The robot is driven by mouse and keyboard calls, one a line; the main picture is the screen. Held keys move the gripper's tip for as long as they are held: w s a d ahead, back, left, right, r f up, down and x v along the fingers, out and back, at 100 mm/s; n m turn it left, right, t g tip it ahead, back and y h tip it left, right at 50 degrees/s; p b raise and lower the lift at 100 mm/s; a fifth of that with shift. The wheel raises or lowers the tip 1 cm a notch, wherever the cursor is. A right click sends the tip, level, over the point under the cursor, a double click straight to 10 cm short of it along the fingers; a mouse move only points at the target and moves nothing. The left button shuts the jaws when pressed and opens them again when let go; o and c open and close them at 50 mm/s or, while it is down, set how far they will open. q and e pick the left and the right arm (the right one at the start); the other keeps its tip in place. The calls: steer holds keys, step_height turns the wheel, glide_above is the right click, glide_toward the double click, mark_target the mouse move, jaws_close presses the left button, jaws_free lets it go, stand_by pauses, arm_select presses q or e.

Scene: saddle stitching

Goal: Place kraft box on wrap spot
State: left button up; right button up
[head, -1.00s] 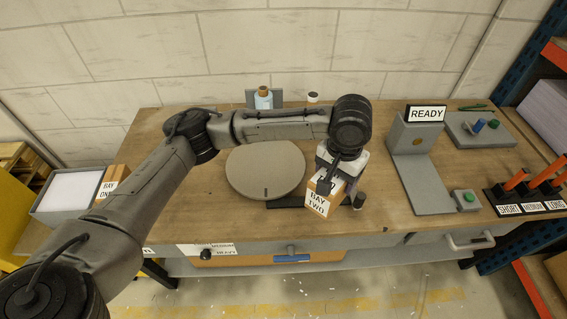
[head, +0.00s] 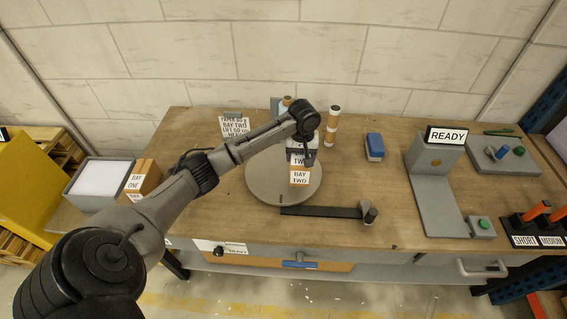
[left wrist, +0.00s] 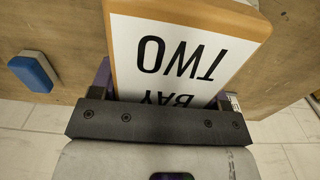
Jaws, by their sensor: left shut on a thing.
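The kraft box (head: 300,178), brown with white "BAY TWO" labels, is over the round grey disc (head: 262,190) on the bench. I cannot tell whether it touches the disc. My left gripper (head: 306,157) is shut on the box from above. In the left wrist view the box (left wrist: 185,45) fills the space between the jaws (left wrist: 160,105), its label upside down. The wrap spot carries no readable mark; I cannot tell whether the disc is it. My right gripper is out of view.
A dark flat bar with an upright knob (head: 325,212) lies in front of the disc. A blue-topped block (head: 375,146), a banded cylinder (head: 333,127) and the READY stand (head: 435,165) are to the right. A BAY ONE box (head: 142,180) and paper tray (head: 98,185) are left.

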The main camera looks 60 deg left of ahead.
arm_select(q)
steer(key=shift+s+a+f+b, duration=0.25)
steer(key=shift+a+f+b, duration=0.1)
steer(key=shift+a+f, duration=1.1)
steer(key=shift+s+a+f+b, duration=0.2)
steer(key=shift+a+f+b, duration=0.2)
steer(key=shift+a+f, duration=1.05)
steer(key=shift+s+a+f+b, duration=0.25)
steer(key=shift+a+f+b, duration=0.1)
steer(key=shift+a+f, duration=1.1)
steer(key=shift+d+f, duration=0.1)
steer(key=shift+f, duration=0.1)
steer(key=o, duration=1.3)
steer(key=shift+f, duration=0.2)
step_height(320, 180, up, 12)
steer(key=p, duration=0.2)
steer(key=shift+r, duration=0.2)
